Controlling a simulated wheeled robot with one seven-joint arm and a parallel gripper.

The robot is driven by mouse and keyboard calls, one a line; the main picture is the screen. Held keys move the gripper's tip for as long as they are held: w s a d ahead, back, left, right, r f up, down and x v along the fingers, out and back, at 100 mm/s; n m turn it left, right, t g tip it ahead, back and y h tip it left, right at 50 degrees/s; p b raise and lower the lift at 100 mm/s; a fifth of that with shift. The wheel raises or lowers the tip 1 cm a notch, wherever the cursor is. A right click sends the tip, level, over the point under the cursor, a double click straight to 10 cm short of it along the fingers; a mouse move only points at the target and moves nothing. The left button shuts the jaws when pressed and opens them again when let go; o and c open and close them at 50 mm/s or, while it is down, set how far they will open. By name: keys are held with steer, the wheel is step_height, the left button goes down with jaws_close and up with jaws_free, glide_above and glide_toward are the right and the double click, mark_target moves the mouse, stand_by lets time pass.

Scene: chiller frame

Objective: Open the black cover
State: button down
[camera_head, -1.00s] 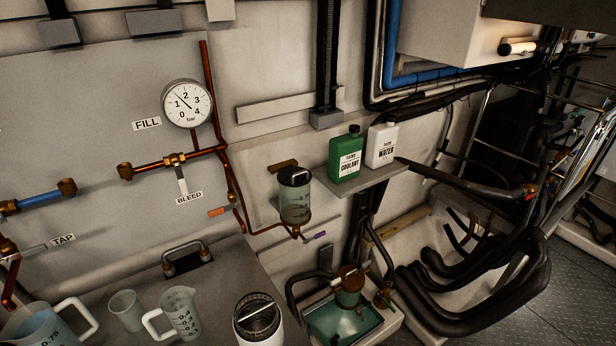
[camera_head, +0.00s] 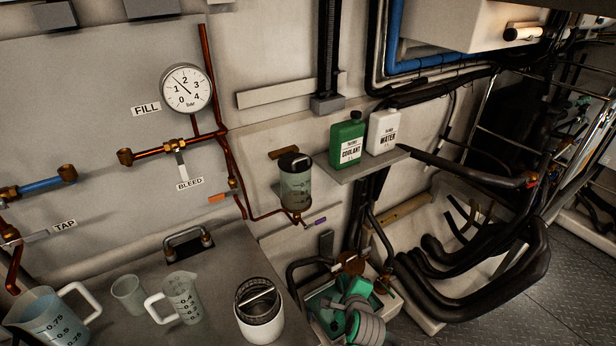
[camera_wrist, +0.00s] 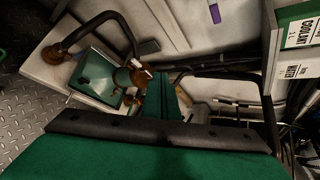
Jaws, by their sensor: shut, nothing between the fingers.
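A clear reservoir (camera_head: 296,192) on the wall has a black cover (camera_head: 295,162) on top, seated and closed in the head view. A white pot (camera_head: 262,322) on the bench also has a dark top (camera_head: 257,296) with a pale bar across it. My green and grey arm shows at the bottom of the head view, below and right of the reservoir, apart from both. In the wrist view my gripper (camera_wrist: 160,98) is shut and empty, with the brass fitting (camera_wrist: 132,76) beyond it. Neither cover shows clearly in the wrist view.
A shelf (camera_head: 362,166) right of the reservoir holds a green coolant bottle (camera_head: 346,143) and a white water bottle (camera_head: 382,134). Below, a green tray (camera_wrist: 97,75) and black hoses (camera_head: 470,285) crowd the area. Jugs (camera_head: 180,298) stand on the bench.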

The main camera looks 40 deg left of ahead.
steer(key=w+a+r+m+g+y, duration=0.1)
steer(key=w+a+r+m+g, duration=0.1)
steer(key=w+a+r, duration=0.5)
steer(key=m+g+h, duration=0.1)
steer(key=m+g, duration=0.3)
steer(key=m, duration=0.1)
glide_toward(303, 168)
step_height(303, 168, up, 4)
steer(key=d, duration=0.2)
steer(key=shift+h, duration=0.3)
steer(key=x, duration=0.9)
steer(key=shift+s+f, duration=0.15)
steer(key=shift+s, duration=0.2)
steer(key=shift+a+f, duration=0.35)
steer(key=shift+f, duration=0.1)
steer(key=shift+w, duration=0.1)
